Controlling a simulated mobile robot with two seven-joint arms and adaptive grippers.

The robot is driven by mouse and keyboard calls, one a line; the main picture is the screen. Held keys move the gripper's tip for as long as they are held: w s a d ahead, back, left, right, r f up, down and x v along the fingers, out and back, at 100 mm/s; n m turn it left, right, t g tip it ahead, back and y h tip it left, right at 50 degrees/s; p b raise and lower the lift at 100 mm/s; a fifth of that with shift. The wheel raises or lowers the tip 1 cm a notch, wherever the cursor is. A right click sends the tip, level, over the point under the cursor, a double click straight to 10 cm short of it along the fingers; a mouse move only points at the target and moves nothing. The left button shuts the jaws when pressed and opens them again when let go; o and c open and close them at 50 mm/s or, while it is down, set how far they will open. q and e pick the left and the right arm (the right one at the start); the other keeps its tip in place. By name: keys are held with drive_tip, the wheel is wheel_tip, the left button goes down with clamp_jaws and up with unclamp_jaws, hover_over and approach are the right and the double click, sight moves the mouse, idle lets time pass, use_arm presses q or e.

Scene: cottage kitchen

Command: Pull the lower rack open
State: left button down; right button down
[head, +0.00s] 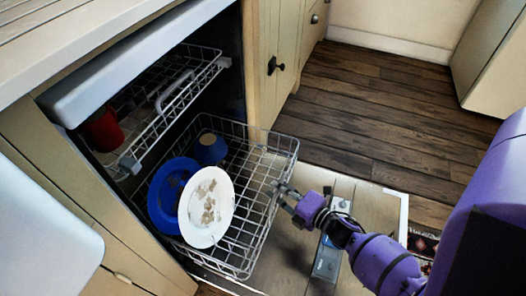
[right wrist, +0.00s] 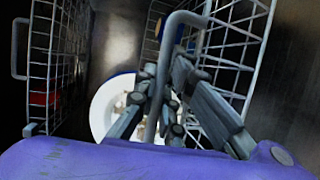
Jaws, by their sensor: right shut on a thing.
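The lower rack (head: 270,155) is a grey wire basket in the open dishwasher. It stands partly out over the lowered door. It holds a white plate (head: 207,207) with brown stains, a blue plate (head: 167,196) and a blue cup (head: 209,149). My right gripper (head: 282,191) is at the rack's front side. In the right wrist view its fingers are closed around the grey bent bar of the rack's handle (right wrist: 166,75); the fingers partly hide the bar. My left gripper is not in view.
The upper rack (head: 170,105) holds a red cup (head: 102,130) and sits above the lower one. The lowered door (head: 335,190) lies under my right arm, with a dispenser panel (head: 327,260) on it. The wooden floor (head: 385,110) beyond is clear.

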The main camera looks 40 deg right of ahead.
drive_tip(key=s+d, duration=0.6)
drive_tip(key=s, duration=0.4)
drive_tip(key=s+d, duration=0.7)
drive_tip(key=s, duration=0.3)
drive_tip(key=shift+b, duration=0.3)
drive_tip(key=shift+d, duration=0.1)
drive_tip(key=c, duration=2.1)
unclamp_jaws()
drive_tip(key=v, duration=1.2)
drive_tip(key=shift+r, duration=0.15)
